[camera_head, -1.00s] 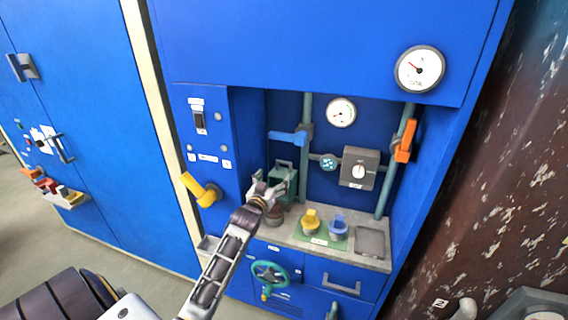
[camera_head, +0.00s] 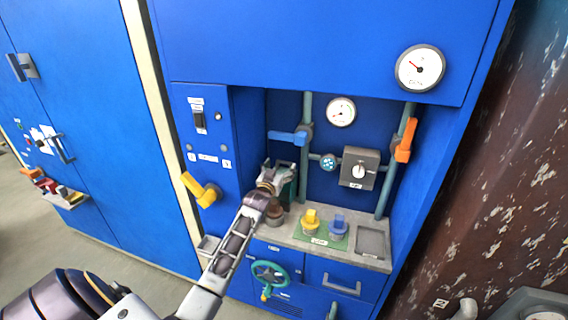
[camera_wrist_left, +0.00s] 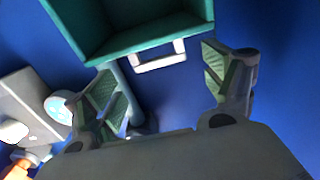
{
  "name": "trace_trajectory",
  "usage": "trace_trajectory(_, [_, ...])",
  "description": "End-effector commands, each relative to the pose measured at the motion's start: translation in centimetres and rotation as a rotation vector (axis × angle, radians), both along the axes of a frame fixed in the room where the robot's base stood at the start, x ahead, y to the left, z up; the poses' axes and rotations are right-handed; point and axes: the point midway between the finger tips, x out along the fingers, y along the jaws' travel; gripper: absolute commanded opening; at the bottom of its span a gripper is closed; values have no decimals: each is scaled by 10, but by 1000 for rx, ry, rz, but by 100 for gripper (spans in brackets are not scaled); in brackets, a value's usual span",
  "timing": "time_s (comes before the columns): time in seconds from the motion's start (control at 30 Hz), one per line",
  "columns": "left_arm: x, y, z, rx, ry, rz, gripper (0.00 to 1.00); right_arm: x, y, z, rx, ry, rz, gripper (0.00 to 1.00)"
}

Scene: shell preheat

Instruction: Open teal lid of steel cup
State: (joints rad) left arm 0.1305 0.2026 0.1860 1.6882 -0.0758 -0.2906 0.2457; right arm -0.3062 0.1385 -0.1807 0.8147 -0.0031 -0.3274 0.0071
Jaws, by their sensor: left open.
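The teal lid (camera_head: 290,186) stands raised at the back left of the counter, partly hidden by my left gripper (camera_head: 271,174). In the left wrist view the lid (camera_wrist_left: 140,42) shows its hollow inside and a light grey handle (camera_wrist_left: 160,57) at its edge. The steel cup (camera_head: 275,214) is low beside my left wrist, mostly hidden. My left gripper also shows in the wrist view (camera_wrist_left: 163,88), its fingers wide apart and nothing held between them. The handle appears between and beyond the fingertips; I cannot tell if they touch the lid. My right gripper is out of view.
Yellow (camera_head: 311,221) and blue (camera_head: 338,224) knobbed pieces stand on a green mat right of the cup. A blue lever (camera_head: 288,137) and grey switch box (camera_head: 358,168) are on the back wall. A yellow handle (camera_head: 199,190) juts out left of my forearm.

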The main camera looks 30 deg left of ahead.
Motion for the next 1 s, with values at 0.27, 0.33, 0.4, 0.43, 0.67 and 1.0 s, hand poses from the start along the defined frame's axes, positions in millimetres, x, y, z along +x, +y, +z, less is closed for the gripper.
trace_trajectory(0.27, [22,5,1,1,-1,0,84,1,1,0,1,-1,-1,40])
trace_trajectory(0.33, [27,6,1,0,-2,-1,84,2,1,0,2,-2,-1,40])
trace_trajectory(0.4, [32,8,0,0,-1,0,84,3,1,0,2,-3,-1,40])
trace_trajectory(0.43, [34,8,1,0,-2,0,84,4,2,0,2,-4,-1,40])
trace_trajectory(0.67, [45,11,1,0,-1,0,84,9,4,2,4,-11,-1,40])
trace_trajectory(1.0, [48,11,0,0,0,0,84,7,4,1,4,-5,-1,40])
